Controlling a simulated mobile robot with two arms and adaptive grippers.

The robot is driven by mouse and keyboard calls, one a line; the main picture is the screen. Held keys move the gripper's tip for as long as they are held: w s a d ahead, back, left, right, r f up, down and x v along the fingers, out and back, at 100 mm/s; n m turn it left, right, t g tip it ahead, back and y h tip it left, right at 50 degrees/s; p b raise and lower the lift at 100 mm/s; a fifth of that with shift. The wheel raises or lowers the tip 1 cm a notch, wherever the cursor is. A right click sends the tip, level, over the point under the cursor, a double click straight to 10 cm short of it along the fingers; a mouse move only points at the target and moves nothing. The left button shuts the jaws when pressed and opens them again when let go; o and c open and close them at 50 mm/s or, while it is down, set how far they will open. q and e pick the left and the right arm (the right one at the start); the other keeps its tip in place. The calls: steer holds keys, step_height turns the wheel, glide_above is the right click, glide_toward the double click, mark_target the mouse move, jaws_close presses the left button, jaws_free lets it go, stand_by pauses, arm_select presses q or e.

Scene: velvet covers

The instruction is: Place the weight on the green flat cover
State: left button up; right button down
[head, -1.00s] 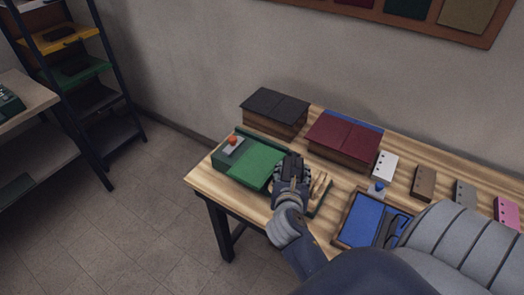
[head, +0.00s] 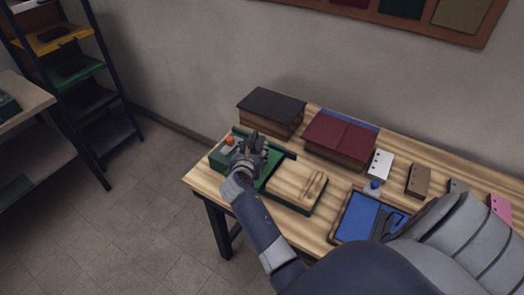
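The green flat cover (head: 271,166) lies at the left of the table, over part of a green-rimmed wooden board. A small grey weight with an orange knob (head: 229,141) stands at the far left end of the green set.
The bare wooden board (head: 293,181) carries a light wooden bar (head: 316,185). Black-topped (head: 272,103) and dark-red-topped (head: 340,133) boxes stand behind. A blue-knobbed weight (head: 374,187) stands at a blue-lined tray (head: 359,218). Several small blocks stand at the right.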

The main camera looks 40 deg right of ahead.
steer(key=shift+w+r, duration=0.25)
steer(key=shift+w, duration=0.2)
steer(key=shift+f, duration=1.7)
steer(key=shift+f, duration=0.1)
steer(key=c, duration=0.7)
jaws_free()
steer(key=shift+s+a+f, duration=0.1)
steer(key=shift+s+f, duration=0.15)
steer(key=shift+r, duration=0.15)
